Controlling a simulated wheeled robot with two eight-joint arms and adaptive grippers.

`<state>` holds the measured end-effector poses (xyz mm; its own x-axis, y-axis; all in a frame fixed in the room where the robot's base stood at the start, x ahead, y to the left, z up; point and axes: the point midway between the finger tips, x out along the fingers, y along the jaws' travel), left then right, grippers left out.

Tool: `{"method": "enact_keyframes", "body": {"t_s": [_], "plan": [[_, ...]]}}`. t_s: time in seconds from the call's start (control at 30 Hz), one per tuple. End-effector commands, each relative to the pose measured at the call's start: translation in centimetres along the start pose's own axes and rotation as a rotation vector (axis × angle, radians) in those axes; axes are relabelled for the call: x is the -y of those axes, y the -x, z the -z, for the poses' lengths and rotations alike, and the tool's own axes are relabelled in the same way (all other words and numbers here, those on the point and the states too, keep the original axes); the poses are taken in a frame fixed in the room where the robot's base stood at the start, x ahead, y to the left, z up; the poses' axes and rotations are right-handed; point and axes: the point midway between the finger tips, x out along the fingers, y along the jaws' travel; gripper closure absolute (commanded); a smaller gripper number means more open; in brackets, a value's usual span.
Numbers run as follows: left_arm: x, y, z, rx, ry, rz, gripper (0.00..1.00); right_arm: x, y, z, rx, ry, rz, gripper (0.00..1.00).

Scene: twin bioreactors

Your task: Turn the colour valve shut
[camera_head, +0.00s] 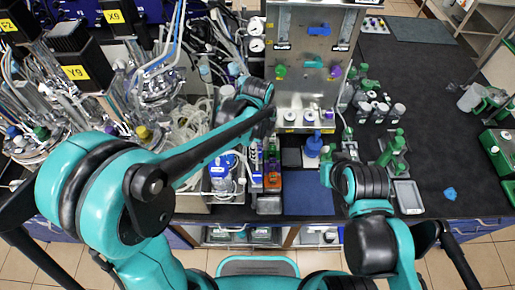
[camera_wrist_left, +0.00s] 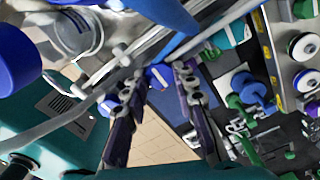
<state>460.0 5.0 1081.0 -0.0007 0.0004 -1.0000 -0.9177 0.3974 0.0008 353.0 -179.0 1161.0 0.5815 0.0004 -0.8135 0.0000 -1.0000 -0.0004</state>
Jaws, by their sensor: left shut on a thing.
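In the head view my left arm reaches up to the tubing beside the upright panel, and its wrist (camera_head: 253,90) hides most of the gripper. In the left wrist view the two dark fingers of my left gripper (camera_wrist_left: 160,76) close on a small blue piece (camera_wrist_left: 158,77). I cannot tell if this blue piece is the colour valve. The panel carries a blue valve handle (camera_head: 320,30), a green knob (camera_head: 281,70) and a purple knob (camera_head: 336,71). My right arm is folded low at the right, and its fingers cannot be made out.
Bioreactor vessels with many tubes crowd the left, under black motors (camera_head: 80,55) with yellow labels. A blue-capped bottle (camera_head: 220,174) stands at the bench front. A blue mat (camera_head: 308,196) and green items (camera_head: 392,148) lie further right. The dark bench top (camera_head: 430,100) at far right has free room.

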Motion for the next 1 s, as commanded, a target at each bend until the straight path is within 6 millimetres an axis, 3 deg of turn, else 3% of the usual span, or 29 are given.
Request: {"method": "enact_keyframes", "body": {"t_s": [0.2,0.23,0.3,0.67,0.77,1.0], "plan": [[0.1,0.1,-0.1,0.002,0.000,0.002,1.00,0.0,0.0,0.0,0.000,0.000,0.000,1.00],[0.1,0.1,-0.1,0.002,0.000,0.002,0.68,0.0,0.0,0.0,0.000,0.000,0.000,1.00],[0.1,0.1,-0.1,0.002,0.001,0.002,0.52,0.0,0.0,0.0,0.000,0.000,0.000,1.00],[0.1,0.4,0.0,0.001,0.001,0.001,0.52,0.0,0.0,0.0,0.000,0.000,0.000,1.00],[0.0,1.6,0.0,0.001,0.001,0.001,0.52,0.0,0.0,0.0,0.000,0.000,0.000,1.00],[0.0,6.8,-0.1,0.001,0.001,0.001,0.52,0.0,0.0,0.0,0.000,0.000,0.000,1.00]]}}
